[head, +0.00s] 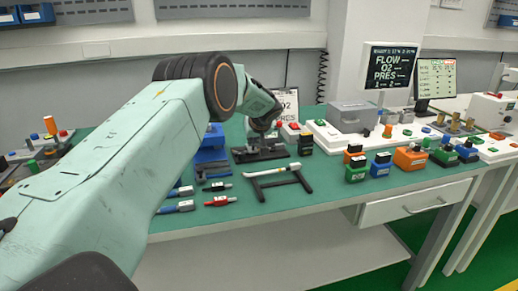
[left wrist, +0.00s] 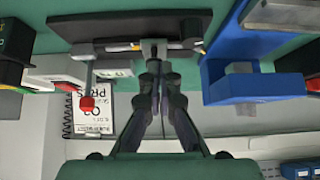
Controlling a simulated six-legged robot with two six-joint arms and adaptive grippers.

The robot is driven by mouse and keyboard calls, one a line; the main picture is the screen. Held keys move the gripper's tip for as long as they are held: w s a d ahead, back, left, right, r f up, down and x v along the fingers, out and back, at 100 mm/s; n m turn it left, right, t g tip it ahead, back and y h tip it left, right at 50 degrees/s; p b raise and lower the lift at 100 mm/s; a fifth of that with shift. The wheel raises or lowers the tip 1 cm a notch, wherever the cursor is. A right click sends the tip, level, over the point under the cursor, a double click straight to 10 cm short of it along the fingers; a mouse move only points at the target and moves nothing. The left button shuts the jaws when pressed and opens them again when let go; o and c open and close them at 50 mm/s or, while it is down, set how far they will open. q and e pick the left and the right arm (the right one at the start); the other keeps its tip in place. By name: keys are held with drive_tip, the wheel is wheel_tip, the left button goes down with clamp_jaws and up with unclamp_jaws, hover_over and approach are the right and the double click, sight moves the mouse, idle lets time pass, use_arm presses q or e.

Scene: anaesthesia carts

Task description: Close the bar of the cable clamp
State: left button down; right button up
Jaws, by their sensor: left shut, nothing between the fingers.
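The cable clamp appears to be the fixture on a dark base plate (head: 262,154) on the green bench top. In the left wrist view the dark plate (left wrist: 110,27) lies across the top, with a grey metal part at its middle. A thin upright with a red end (left wrist: 87,103) stands left of the fingers; I cannot tell whether it is the clamp's bar. My left gripper (head: 266,137) is over the plate; in the left wrist view its fingers (left wrist: 155,72) are shut and empty, close to the grey part. Contact is unclear. My right gripper is not in view.
A blue fixture (head: 211,157) stands close left of the clamp. A black stand with a white rod (head: 277,170) and several small connectors lie in front. Coloured blocks (head: 410,157) and a grey box (head: 352,117) are to the right.

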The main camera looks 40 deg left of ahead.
use_arm(q)
drive_tip(key=s+d, duration=0.1)
drive_tip(key=d, duration=0.1)
drive_tip(key=s+d, duration=0.2)
drive_tip(key=d, duration=0.1)
drive_tip(key=s+d+b, duration=0.1)
drive_tip(key=s+d, duration=0.1)
drive_tip(key=shift+d+r, duration=0.1)
drive_tip(key=shift+d, duration=0.1)
drive_tip(key=shift+s+d, duration=0.2)
drive_tip(key=shift+s, duration=0.3)
drive_tip(key=shift+f, duration=0.2)
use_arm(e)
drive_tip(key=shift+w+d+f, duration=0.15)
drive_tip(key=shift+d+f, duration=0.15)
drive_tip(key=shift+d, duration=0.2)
use_arm(q)
drive_tip(key=shift+w+d, duration=0.15)
drive_tip(key=shift+d, duration=0.05)
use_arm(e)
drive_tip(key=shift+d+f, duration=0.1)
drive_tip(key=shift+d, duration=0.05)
